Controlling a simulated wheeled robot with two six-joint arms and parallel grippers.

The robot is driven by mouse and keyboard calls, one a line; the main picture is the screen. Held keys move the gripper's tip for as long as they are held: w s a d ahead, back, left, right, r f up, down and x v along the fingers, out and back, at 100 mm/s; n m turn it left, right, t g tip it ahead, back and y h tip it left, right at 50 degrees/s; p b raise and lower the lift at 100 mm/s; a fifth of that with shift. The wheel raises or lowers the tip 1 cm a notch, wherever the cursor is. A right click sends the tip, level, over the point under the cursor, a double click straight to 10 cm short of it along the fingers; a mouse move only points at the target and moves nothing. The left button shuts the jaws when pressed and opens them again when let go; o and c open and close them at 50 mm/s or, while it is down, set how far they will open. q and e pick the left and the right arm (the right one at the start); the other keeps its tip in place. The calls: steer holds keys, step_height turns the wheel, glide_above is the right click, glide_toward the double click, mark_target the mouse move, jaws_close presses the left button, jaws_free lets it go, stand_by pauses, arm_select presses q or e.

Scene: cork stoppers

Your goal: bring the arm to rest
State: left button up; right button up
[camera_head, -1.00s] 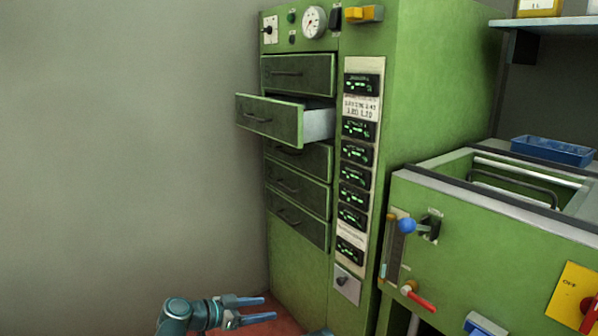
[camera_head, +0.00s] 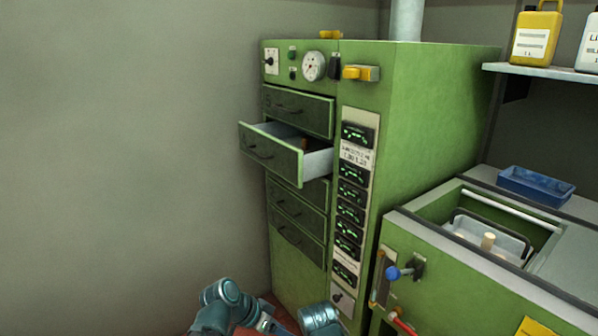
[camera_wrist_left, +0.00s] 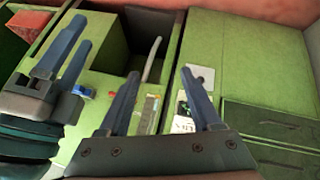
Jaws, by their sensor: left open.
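My left gripper (camera_wrist_left: 160,72) is open and empty in the left wrist view, its two fingers well apart. In the head view my left arm is folded low at the bottom edge, and its fingers are mostly out of sight. My right gripper (camera_wrist_left: 83,30) shows at the left of the left wrist view, its two fingers apart with nothing seen between them. Part of my right arm also shows at the bottom of the head view. Neither gripper touches the green cabinet (camera_head: 430,115).
One cabinet drawer (camera_head: 272,153) stands pulled out, with a small brown thing (camera_head: 304,143) inside. At right, a green unit has an open well holding a pale cork-like piece (camera_head: 488,240). A blue tray (camera_head: 536,186) lies behind it. Wall space at left is clear.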

arm_select(q)
steer(key=s+a+r+n+g+y+p, duration=0.1)
steer(key=s+r+y+p, duration=0.3)
steer(key=r+p, duration=0.8)
steer(key=s+a+r+n+g+y+p, duration=0.1)
steer(key=s+r+n+y+p, duration=0.3)
steer(key=r+p, duration=0.8)
steer(key=s+p, duration=0.2)
steer(key=shift+s+a+r+g+y+p, duration=0.15)
steer(key=shift+s+r+g+y+p, duration=0.05)
steer(key=shift+r+g+y+p, duration=0.15)
arm_select(e)
step_height(320, 180, up, 29)
steer(key=shift+r, duration=0.15)
steer(key=shift+d, duration=0.1)
